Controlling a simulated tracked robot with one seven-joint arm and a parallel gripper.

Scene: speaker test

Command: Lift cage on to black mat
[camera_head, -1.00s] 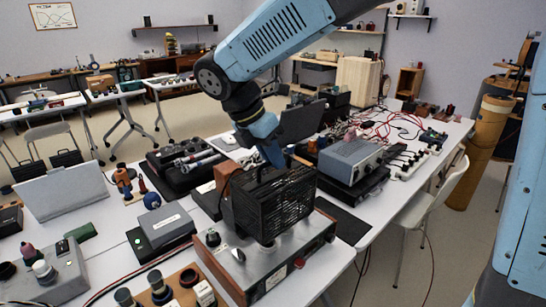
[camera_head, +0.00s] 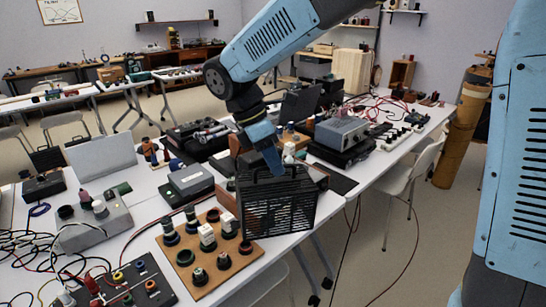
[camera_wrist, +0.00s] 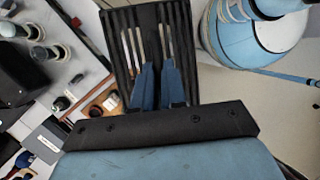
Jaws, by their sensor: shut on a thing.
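The black slatted cage (camera_head: 277,208) hangs upright from my gripper (camera_head: 270,165) near the right edge of the white table. My gripper is shut on the top of the cage. In the wrist view, my blue fingers (camera_wrist: 158,88) reach over the cage's dark slatted top (camera_wrist: 120,22). The black mat (camera_head: 338,180) lies on the table behind and to the right of the cage, partly hidden by it. Whether the cage touches anything below is hard to tell.
A wooden board (camera_head: 200,256) with several round knobs lies just left of the cage. A grey box (camera_head: 188,181) stands behind it. A grey instrument on a black case (camera_head: 343,131) stands beyond the mat. A white chair (camera_head: 405,180) is at right.

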